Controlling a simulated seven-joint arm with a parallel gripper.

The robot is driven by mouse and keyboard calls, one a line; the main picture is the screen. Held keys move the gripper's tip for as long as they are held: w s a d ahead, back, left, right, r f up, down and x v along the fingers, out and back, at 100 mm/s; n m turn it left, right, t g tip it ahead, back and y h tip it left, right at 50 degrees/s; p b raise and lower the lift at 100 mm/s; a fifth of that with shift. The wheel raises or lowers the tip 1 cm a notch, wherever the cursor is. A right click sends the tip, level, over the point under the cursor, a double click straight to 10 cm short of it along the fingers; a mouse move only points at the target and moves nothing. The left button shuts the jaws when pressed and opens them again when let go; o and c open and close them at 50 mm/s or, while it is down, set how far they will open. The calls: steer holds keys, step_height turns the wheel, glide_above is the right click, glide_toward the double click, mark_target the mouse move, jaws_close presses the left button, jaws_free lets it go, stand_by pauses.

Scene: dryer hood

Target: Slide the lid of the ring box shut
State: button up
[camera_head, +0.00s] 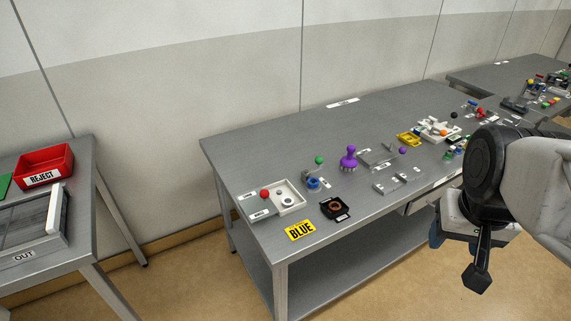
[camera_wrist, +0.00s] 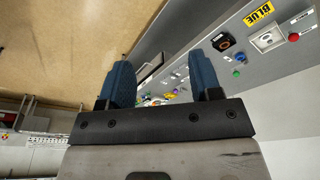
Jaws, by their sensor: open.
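The ring box appears to be the pale tray (camera_head: 289,195) at the near left of the grey table, with small round pieces inside. Its grey lid (camera_head: 249,205), with a red knob (camera_head: 265,194) and small labels, lies at the left, leaving the right part uncovered. In the wrist view the open box (camera_wrist: 267,39) and red knob (camera_wrist: 294,37) show at the upper right, tilted. My gripper (camera_wrist: 163,78) has its blue fingers spread with nothing between them. In the head view it hangs at the right, off the table's front edge, far from the box; its fingertips are mostly hidden there.
A yellow BLUE sign (camera_head: 300,230) and a black holder with a copper ring (camera_head: 335,208) lie near the box. Another table with a red REJECT bin (camera_head: 44,164) is at left.

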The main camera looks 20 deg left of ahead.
steer(key=w+a, duration=0.7)
steer(key=w, duration=0.4)
steer(key=n+g+h, duration=0.2)
glide_above(264, 191)
steer(key=f, duration=1.1)
steer(key=a+f, duration=0.1)
steer(key=f, duration=0.5)
steer(key=shift+f, duration=0.2)
steer(key=shift+a+f, duration=0.3)
steer(key=shift+a, duration=0.05)
steer(key=shift+f, duration=0.1)
steer(key=shift+w+d+f, duration=0.1)
steer(key=shift+d+f, duration=0.15)
steer(key=shift+f, duration=1)
steer(key=shift+s+d+f, duration=0.1)
steer(key=shift+d+f, duration=0.15)
steer(key=shift+f, duration=1)
steer(key=shift+w+d+f, duration=0.1)
steer(key=shift+d+f, duration=0.15)
steer(key=shift+f, duration=1)
